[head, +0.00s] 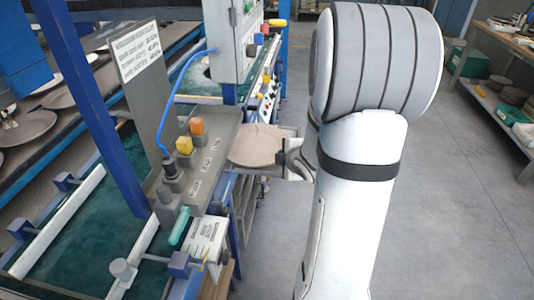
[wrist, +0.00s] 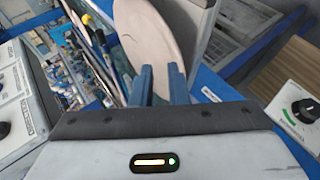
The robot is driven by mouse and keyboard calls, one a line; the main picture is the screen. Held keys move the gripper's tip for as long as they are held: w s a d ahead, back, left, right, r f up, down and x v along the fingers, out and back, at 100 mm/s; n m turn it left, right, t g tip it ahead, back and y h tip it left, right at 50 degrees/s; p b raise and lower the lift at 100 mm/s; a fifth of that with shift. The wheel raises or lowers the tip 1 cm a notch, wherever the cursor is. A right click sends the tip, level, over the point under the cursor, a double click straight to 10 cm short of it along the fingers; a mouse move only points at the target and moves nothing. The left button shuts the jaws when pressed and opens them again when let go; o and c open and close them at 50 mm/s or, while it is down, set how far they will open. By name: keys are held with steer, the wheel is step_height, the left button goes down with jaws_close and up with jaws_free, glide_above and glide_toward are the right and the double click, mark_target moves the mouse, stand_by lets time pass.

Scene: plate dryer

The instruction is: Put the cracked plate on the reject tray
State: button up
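A round pinkish-brown plate (head: 257,145) is at the right side of the bench in the head view, roughly level. It fills the upper middle of the wrist view (wrist: 155,38), seen at a slant. My gripper (wrist: 160,75) has its two blue fingers at the plate's near edge, one on each side, and appears shut on it. In the head view my arm partly hides the gripper (head: 287,158).
A grey control box (head: 205,150) with orange and yellow buttons and a blue cable stands left of the plate. A sign panel (head: 140,75) rises behind it. Other plates lie on the rack (head: 62,97) at left. Shelves (head: 490,90) stand far right; the floor between is clear.

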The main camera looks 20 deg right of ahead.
mark_target(272, 160)
steer(key=f+n+t+y, duration=0.1)
steer(key=f+n, duration=0.1)
steer(key=d+f+n+t+y+b, duration=0.1)
steer(key=f+n+y, duration=0.1)
steer(key=f+n, duration=0.1)
steer(key=shift+t, duration=0.4)
steer(key=shift+w, duration=0.1)
steer(key=shift+p+x, duration=0.35)
steer(key=shift+x, duration=3.5)
steer(key=shift+a, duration=0.15)
steer(key=shift+c, duration=0.2)
steer(key=shift+r, duration=0.1)
jaws_close()
